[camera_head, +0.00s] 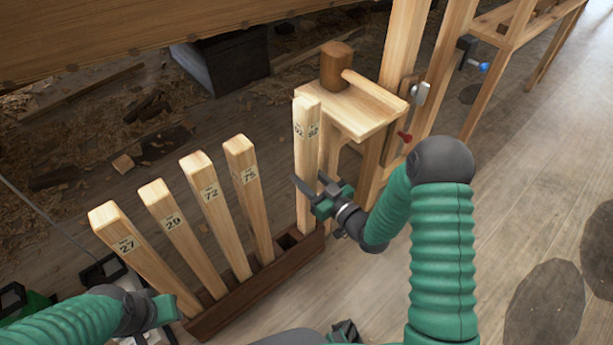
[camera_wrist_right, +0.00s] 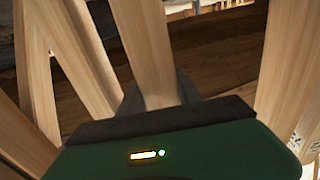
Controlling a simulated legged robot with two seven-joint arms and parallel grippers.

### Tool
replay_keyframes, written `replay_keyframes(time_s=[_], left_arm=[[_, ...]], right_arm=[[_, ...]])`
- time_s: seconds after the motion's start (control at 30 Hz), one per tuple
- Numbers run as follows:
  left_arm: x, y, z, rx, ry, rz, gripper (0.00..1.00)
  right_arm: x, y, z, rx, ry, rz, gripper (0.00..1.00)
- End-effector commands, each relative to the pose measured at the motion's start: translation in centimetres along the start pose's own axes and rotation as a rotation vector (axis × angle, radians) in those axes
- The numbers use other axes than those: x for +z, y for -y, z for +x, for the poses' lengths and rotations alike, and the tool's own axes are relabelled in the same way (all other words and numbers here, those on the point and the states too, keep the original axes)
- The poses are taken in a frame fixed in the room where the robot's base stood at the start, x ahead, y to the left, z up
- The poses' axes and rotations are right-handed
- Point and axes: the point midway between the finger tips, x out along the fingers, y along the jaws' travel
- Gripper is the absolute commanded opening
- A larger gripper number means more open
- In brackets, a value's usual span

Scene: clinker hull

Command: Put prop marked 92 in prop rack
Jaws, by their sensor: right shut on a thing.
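The prop marked 92 (camera_head: 306,160) is a pale squared timber standing nearly upright at the right end of the dark brown prop rack (camera_head: 255,300). My right gripper (camera_head: 312,186) is shut on its middle from the right. In the right wrist view the held prop (camera_wrist_right: 150,50) runs between the fingers (camera_wrist_right: 155,98). Its foot meets the rack's right end beside an open slot (camera_head: 288,241); I cannot tell how deep it sits. My left gripper (camera_head: 164,310) is low at the left end of the rack, its jaws unclear.
Props marked 27 (camera_head: 135,250), 29 (camera_head: 180,235), 72 (camera_head: 215,215) and 75 (camera_head: 250,200) lean in the rack to the left. A wooden stand with a mallet (camera_head: 336,66) is close behind the held prop.

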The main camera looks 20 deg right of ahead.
Motion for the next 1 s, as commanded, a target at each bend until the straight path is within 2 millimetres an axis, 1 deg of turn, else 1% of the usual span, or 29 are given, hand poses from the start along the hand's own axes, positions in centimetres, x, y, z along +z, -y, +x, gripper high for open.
replay_keyframes(time_s=[0.67, 0.7, 0.8, 0.9, 1.0], left_arm=[[0.15, 0.00, 0.64, 0.000, 0.000, 0.000, 0.33], [0.15, 0.00, 0.63, 0.000, 0.000, 0.000, 0.33], [0.14, 0.00, 0.60, 0.000, 0.000, 0.000, 0.33], [0.14, 0.00, 0.60, 0.000, 0.000, 0.000, 0.33], [0.15, 0.00, 0.61, 0.000, 0.000, 0.000, 0.33]], right_arm=[[0.82, 0.00, 0.04, 0.000, -0.004, -0.001, 0.00], [0.83, -0.01, 0.05, 0.000, -0.004, -0.001, 0.42], [0.81, 0.00, 0.04, 0.000, -0.003, -0.001, 0.55], [0.85, -0.01, 0.04, 0.000, -0.002, -0.001, 0.66], [0.89, -0.01, 0.03, 0.000, -0.001, 0.000, 0.66]])
